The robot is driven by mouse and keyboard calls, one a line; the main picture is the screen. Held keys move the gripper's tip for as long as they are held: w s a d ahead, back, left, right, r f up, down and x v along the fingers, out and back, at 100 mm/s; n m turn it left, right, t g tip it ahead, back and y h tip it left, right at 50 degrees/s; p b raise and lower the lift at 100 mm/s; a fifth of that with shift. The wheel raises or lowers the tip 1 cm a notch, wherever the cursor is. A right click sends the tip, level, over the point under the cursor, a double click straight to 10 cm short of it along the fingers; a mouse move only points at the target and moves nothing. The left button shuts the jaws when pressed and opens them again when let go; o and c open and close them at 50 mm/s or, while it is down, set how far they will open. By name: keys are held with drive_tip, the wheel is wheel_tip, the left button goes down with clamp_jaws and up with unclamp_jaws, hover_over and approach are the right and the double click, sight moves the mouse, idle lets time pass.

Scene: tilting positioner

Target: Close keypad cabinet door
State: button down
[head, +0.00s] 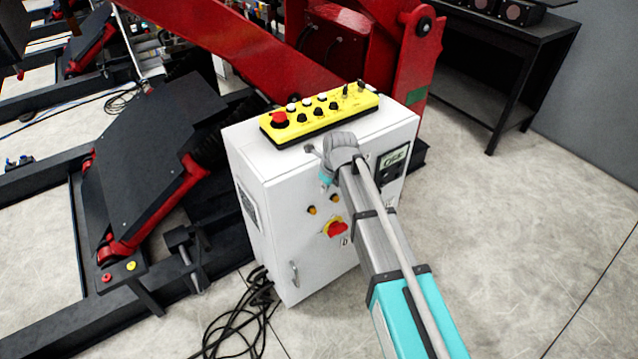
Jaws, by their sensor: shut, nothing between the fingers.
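The white keypad cabinet (258,165) stands on the floor in the middle of the head view. Its front door (293,235) looks flush or nearly flush with the body; a small gap cannot be ruled out. The door carries a handle (293,275) low at the left, a red and yellow rotary switch (335,228) and a dark keypad panel (393,160) at the upper right. My gripper (317,153) is at the door's upper edge, mostly hidden by my wrist. The little that shows is shut and empty. Contact with the door cannot be told.
A yellow control box (320,117) with buttons lies on the cabinet top. A red and black positioner frame (250,55) stands behind and left. Black cables (245,320) lie at the lower left. A dark bench (490,80) stands at the back right. The floor at right is clear.

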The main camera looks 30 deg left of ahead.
drive_tip(key=s+p+v, duration=0.1)
drive_tip(key=p+v, duration=0.8)
drive_tip(key=v, duration=0.1)
drive_tip(key=shift+d+p, duration=0.3)
drive_tip(key=shift+p, duration=0.05)
drive_tip(key=shift+s, duration=0.15)
idle(0.5)
drive_tip(key=w+d+n+h, duration=0.25)
drive_tip(key=d+n, duration=1.15)
drive_tip(key=d, duration=2.4)
drive_tip(key=s+d+n, duration=0.4)
drive_tip(key=d+n, duration=0.2)
drive_tip(key=d, duration=0.6)
drive_tip(key=shift+f, duration=0.3)
drive_tip(key=shift+d, duration=0.15)
